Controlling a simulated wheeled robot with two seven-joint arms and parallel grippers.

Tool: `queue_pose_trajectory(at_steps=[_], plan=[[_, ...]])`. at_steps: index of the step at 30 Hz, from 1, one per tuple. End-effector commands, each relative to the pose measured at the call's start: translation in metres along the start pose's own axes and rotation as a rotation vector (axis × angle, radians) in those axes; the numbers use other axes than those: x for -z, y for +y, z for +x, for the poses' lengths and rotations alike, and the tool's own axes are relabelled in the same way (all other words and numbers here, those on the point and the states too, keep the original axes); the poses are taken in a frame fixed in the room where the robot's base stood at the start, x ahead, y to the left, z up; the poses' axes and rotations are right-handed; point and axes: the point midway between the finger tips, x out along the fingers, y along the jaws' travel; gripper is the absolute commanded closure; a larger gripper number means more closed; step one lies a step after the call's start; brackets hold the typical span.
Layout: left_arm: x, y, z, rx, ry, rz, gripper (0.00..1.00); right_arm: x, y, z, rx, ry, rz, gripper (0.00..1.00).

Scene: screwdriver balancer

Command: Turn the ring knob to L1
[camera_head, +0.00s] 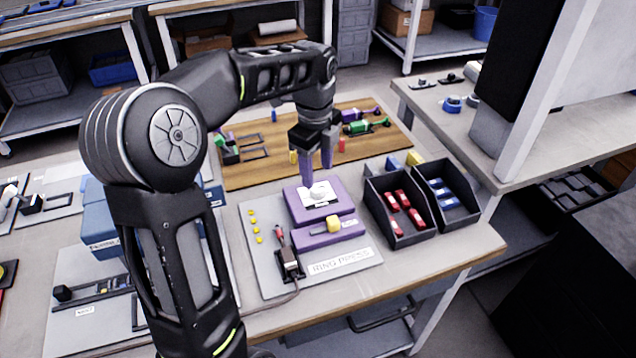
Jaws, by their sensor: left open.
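The ring knob (320,190) is a small whitish round piece on a white plate on top of a purple block (294,205). Its markings are too small to read. My left gripper (317,170) points down just behind and above the knob. Its fingers are open, with nothing seen between them; whether they touch the knob I cannot tell. My right gripper is not in view.
A grey board (283,277) labelled RING PRESS carries the block, a lower purple block with a yellow piece (333,224), and several yellow bits. Black bins (397,238) with red and blue parts stand right. A wooden mat (240,178) with tools lies behind.

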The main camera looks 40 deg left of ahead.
Motion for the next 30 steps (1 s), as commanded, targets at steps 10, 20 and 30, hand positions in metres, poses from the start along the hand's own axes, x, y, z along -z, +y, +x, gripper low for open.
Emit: queue_pose_trajectory(at_steps=[10,20,30], plan=[[0.000,0.000,0.049,-0.002,0.001,0.000,0.49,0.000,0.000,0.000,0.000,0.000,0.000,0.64],[0.000,0.000,0.053,0.001,0.001,0.000,0.49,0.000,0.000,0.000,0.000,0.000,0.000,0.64],[0.000,0.000,0.053,0.001,0.001,0.000,0.76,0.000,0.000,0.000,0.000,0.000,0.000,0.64]])
